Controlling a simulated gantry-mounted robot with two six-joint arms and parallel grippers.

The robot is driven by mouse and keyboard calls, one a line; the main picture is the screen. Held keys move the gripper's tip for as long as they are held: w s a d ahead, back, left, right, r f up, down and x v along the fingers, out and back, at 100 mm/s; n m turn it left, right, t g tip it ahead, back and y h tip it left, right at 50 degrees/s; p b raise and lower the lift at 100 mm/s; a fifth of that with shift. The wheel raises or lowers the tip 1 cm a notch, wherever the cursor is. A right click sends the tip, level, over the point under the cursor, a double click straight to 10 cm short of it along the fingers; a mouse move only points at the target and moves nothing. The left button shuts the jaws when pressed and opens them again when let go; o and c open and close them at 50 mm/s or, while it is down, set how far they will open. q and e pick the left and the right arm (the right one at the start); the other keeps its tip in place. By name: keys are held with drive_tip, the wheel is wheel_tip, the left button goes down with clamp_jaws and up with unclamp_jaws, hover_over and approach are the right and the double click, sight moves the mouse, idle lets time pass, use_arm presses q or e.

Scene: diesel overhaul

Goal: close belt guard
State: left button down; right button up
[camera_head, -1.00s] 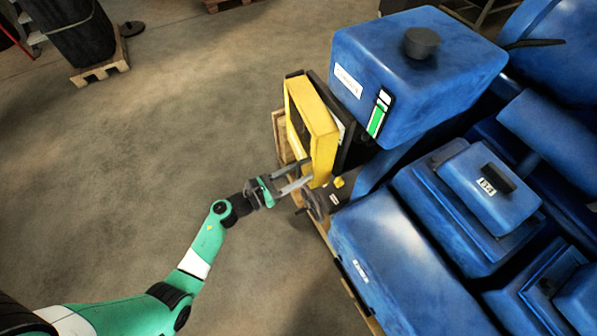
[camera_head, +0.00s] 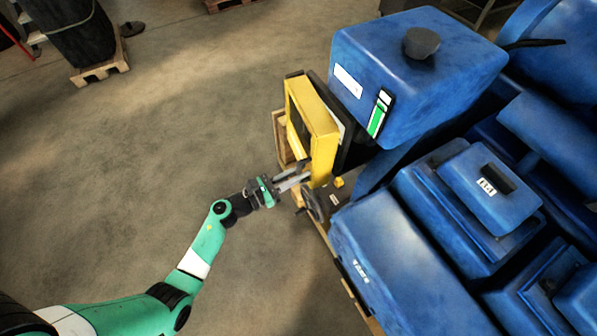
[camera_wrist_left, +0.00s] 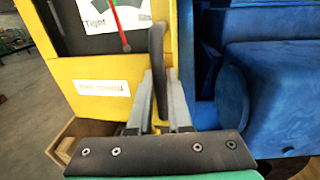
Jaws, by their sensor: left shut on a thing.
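The belt guard (camera_head: 318,135) is a yellow upright frame at the front of the blue engine, left of its big blue tank. It also shows in the left wrist view (camera_wrist_left: 88,78), with a white label low on its face. A dark upright bar, seemingly the guard's handle (camera_wrist_left: 157,65), stands at its right edge. My left gripper (camera_head: 303,180) is at the guard's lower front edge, shut on the handle; in the left wrist view its fingers (camera_wrist_left: 160,108) lie either side of the bar. I cannot tell how far the guard stands open. My right gripper is not in view.
The blue tank (camera_head: 415,75) and a low blue housing (camera_head: 400,270) stand right of the guard. A dark wheel (camera_head: 315,203) sits below the gripper. A gauge with a red needle (camera_wrist_left: 115,18) shows behind the frame.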

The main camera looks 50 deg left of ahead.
use_arm(q)
drive_tip(key=shift+w, duration=0.1)
idle(0.7)
drive_tip(key=w, duration=0.1)
drive_tip(key=w+d+b, duration=0.1)
drive_tip(key=shift+w+d+b, duration=0.3)
drive_tip(key=shift+w, duration=0.1)
drive_tip(key=shift+s, duration=0.1)
drive_tip(key=c, duration=0.8)
unclamp_jaws()
drive_tip(key=shift+c, duration=0.2)
approach(311, 170)
drive_tip(key=shift+s+a+f, duration=0.1)
drive_tip(key=shift+s+a, duration=0.05)
drive_tip(key=shift+s, duration=0.25)
drive_tip(key=shift+s+a+f, duration=0.1)
drive_tip(key=shift+s, duration=0.35)
